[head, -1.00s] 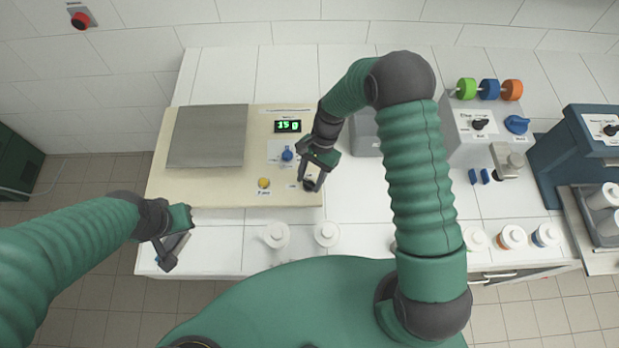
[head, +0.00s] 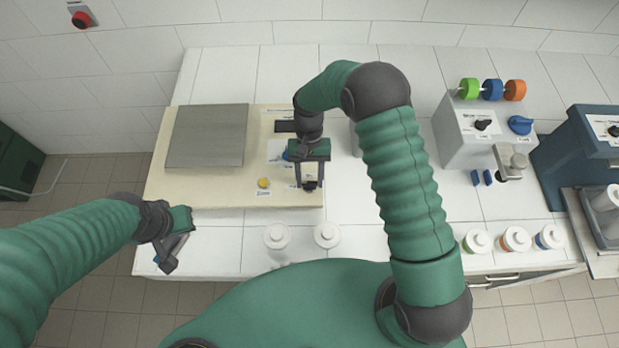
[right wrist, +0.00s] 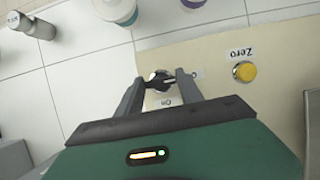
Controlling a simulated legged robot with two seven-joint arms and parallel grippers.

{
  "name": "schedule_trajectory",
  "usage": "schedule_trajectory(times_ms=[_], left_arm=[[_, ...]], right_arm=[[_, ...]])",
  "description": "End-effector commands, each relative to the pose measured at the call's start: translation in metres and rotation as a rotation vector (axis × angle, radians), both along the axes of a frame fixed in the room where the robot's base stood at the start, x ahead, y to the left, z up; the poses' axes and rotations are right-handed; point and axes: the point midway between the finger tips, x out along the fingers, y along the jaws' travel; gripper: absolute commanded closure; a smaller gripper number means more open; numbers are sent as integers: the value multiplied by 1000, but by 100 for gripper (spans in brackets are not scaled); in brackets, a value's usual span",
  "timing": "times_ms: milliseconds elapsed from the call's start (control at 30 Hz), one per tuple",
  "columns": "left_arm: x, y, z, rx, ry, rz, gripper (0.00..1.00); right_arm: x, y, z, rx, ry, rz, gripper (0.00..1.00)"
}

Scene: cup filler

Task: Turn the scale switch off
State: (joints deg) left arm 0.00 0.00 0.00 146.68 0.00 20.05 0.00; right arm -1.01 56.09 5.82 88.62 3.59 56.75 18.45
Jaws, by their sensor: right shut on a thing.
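The cream-coloured scale (head: 215,198) lies on the white bench with its grey weighing plate (head: 208,135) on the left. Its display (head: 285,127) is dark and partly covered by my right arm. My right gripper (head: 309,187) is over the scale's front right corner. In the right wrist view its fingers (right wrist: 166,80) are shut on the dark scale switch (right wrist: 160,79), beside an "On" label (right wrist: 167,102). My left gripper (head: 173,250) is by the bench's front left edge, away from the scale; I cannot tell its opening.
A yellow Zero button (head: 264,183) is left of the switch, and a blue knob (head: 287,155) is behind it, partly hidden. White lidded containers (head: 327,235) stand in front. A grey dispenser (head: 487,130) is on the right.

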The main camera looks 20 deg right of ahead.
Motion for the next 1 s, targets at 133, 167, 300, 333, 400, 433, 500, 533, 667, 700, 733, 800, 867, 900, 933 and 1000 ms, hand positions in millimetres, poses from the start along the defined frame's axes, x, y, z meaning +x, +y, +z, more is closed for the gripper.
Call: schedule_trajectory(times_ms=[133,167,300,333,400,433,500,533,667,700,733,800,867,900,933,1000], left_arm=[[0,0,0,0,0,0,100],[0,0,0,0,0,0,100],[0,0,0,0,0,0,100],[0,0,0,0,0,0,100],[0,0,0,0,0,0,100],[0,0,0,0,0,0,100],[0,0,0,0,0,0,100],[0,0,0,0,0,0,100],[0,0,0,0,0,0,100],[0,0,0,0,0,0,100],[0,0,0,0,0,0,100],[0,0,0,0,0,0,100],[0,0,0,0,0,0,100],[0,0,0,0,0,0,100],[0,0,-1,0,0,0,100],[0,0,-3,0,0,0,100]], right_arm=[[6,-1,2,-1,-17,9,97],[6,-1,2,-1,-17,10,97],[6,-1,2,0,-19,11,97],[6,-1,2,0,-19,11,97],[6,-1,2,-1,-18,10,97],[7,-1,2,0,-19,10,97],[6,-1,2,-1,-17,10,50],[6,-1,2,0,-16,10,46],[4,0,2,0,-11,11,35],[3,0,2,0,-10,11,35],[3,0,1,0,-10,11,35],[2,0,2,1,-10,11,35],[1,0,1,1,-9,11,35],[1,0,2,1,-9,11,35],[2,0,2,1,-9,11,35],[5,0,7,0,-10,11,35]])
